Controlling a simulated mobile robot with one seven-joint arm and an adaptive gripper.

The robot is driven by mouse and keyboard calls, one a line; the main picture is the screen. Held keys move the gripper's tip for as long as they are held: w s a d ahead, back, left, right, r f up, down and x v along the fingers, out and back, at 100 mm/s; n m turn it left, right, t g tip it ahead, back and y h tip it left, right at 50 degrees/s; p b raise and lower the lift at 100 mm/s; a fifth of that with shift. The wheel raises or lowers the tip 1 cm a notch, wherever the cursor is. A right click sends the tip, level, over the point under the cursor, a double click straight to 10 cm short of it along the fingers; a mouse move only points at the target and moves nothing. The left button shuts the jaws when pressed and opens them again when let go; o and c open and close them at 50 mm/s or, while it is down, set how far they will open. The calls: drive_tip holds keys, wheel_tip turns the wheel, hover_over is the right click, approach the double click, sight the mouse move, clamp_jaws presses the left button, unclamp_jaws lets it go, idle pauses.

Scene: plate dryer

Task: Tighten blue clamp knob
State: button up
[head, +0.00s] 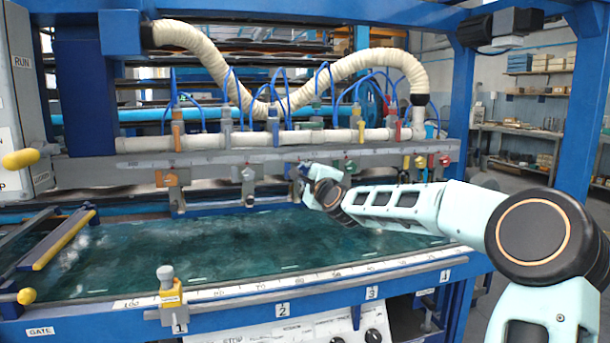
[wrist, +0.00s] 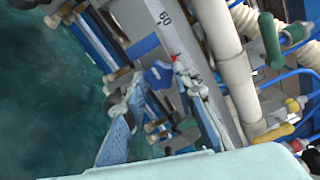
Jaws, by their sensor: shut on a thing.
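The blue clamp knob (wrist: 158,75) shows in the wrist view between my two fingers, beside the grey rail with the "60" mark. My gripper (wrist: 155,80) is shut on it, with a finger on each side. In the head view, my gripper (head: 305,172) is at the middle of the grey clamp rail (head: 225,162), over the back edge of the water tank. My wrist and fingers hide most of the knob there. How far the knob is turned cannot be told.
An orange clamp (head: 172,178) and a grey clamp (head: 248,178) hang on the rail to the left. A white pipe (head: 215,141) with upright valves and blue hoses runs above. The tank (head: 200,245) lies below.

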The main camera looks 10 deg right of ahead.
drive_tip(key=o, duration=1.2)
drive_tip(key=shift+c, duration=0.2)
drive_tip(key=shift+s, duration=0.1)
drive_tip(key=s, duration=1.1)
drive_tip(key=shift+s+d, duration=0.2)
drive_tip(key=shift+s, duration=0.2)
drive_tip(key=shift+f, duration=0.1)
